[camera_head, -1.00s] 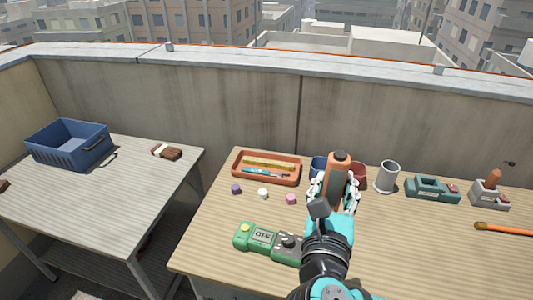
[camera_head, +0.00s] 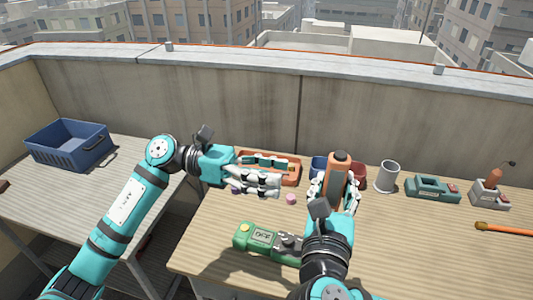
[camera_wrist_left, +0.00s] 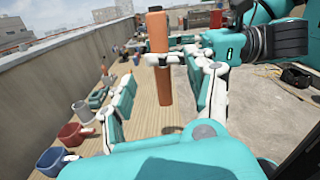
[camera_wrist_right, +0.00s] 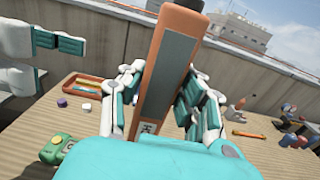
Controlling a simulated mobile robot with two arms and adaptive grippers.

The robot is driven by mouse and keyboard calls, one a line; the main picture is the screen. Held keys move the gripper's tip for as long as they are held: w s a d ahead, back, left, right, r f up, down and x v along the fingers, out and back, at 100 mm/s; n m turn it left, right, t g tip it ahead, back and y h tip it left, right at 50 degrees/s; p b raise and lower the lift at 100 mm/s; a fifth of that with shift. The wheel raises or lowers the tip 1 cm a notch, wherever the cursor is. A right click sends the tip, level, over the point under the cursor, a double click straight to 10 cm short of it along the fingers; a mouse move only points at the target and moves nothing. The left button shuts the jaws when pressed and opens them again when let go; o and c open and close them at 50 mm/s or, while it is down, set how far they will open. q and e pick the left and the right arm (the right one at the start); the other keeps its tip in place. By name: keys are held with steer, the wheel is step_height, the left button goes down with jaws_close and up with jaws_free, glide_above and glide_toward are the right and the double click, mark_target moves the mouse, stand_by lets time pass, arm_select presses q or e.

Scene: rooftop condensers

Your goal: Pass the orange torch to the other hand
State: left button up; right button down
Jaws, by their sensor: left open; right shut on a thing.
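The orange torch (camera_head: 338,172) stands upright in my right gripper (camera_head: 338,188), above the right-hand table. Its dark cap is at the top. In the right wrist view the torch (camera_wrist_right: 168,75) runs up between the two fingers, which grip its sides. My left gripper (camera_head: 284,174) is open and empty, left of the torch, with its fingers pointing right towards it. In the left wrist view the torch (camera_wrist_left: 159,62) is ahead of the open fingers, apart from them. The left gripper also shows at the left of the right wrist view (camera_wrist_right: 62,62).
A green meter (camera_head: 262,240) lies near the front edge. An orange tray (camera_head: 292,168) is partly hidden behind my left gripper. A grey mug (camera_head: 387,177), a teal device (camera_head: 432,188) and an orange-handled tool (camera_head: 505,229) are to the right. A blue crate (camera_head: 70,146) stands on the left table.

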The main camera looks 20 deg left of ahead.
mark_target(337, 165)
arm_select(q)
step_height(337, 165, up, 4)
steer(key=m, duration=0.2)
steer(key=d, duration=1.1)
steer(key=shift+w+d+r, duration=0.1)
steer(key=shift+w+d, duration=0.05)
steer(key=shift+c, duration=0.4)
jaws_close()
arm_select(e)
steer(key=c, duration=0.8)
jaws_free()
steer(key=shift+c, duration=0.2)
